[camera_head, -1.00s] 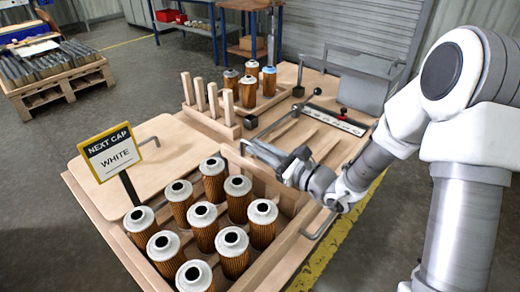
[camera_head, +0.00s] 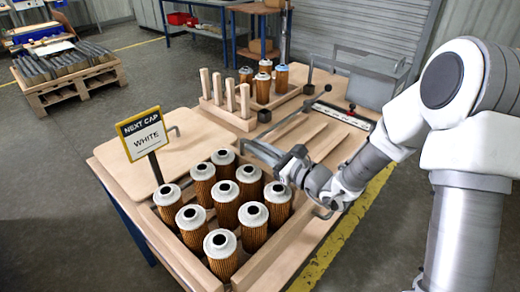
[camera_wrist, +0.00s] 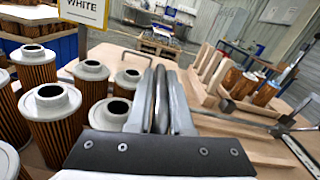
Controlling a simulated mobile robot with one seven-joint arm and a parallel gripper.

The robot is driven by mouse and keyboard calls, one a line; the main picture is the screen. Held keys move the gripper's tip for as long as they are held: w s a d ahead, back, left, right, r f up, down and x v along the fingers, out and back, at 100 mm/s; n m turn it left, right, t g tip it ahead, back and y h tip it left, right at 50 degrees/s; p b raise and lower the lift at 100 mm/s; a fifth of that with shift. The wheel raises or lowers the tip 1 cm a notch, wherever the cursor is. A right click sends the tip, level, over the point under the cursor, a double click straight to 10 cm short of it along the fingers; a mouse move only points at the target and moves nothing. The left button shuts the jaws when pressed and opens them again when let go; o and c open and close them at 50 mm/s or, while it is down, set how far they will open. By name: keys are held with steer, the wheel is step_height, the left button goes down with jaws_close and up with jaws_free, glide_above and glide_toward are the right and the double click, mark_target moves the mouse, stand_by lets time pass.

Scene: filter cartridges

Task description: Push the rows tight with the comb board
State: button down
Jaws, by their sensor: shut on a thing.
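My gripper (camera_head: 262,152) is at the far right edge of the cartridge tray (camera_head: 262,262), beside the back cartridges. In the wrist view my gripper (camera_wrist: 161,100) is shut on a thin grey upright bar, seemingly the handle of the comb board (camera_wrist: 161,85). The board's body and teeth are mostly hidden below the fingers. Several pleated orange-brown filter cartridges (camera_head: 226,205) with white caps stand upright in rows in the tray. Small gaps show between some of them. The wrist view shows cartridges (camera_wrist: 52,125) close on the left. I cannot tell whether the board touches them.
A "NEXT CAP WHITE" sign (camera_head: 143,135) stands at the tray's left corner beside a bare wooden panel (camera_head: 120,165). Behind are wooden pegs (camera_head: 230,95) and several more cartridges (camera_head: 262,88), one blue-capped. Wooden slats (camera_head: 326,140) and a grey bin (camera_head: 378,82) are right.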

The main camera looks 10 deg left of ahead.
steer(key=shift+s+f, duration=0.1)
steer(key=shift+s, duration=0.05)
steer(key=c, duration=0.8)
jaws_free()
steer(key=shift+c, duration=0.2)
steer(key=p+v, duration=0.1)
steer(key=v, duration=1.6)
steer(key=shift+d+p, duration=0.2)
steer(key=shift+p, duration=0.2)
steer(key=shift+s, duration=0.1)
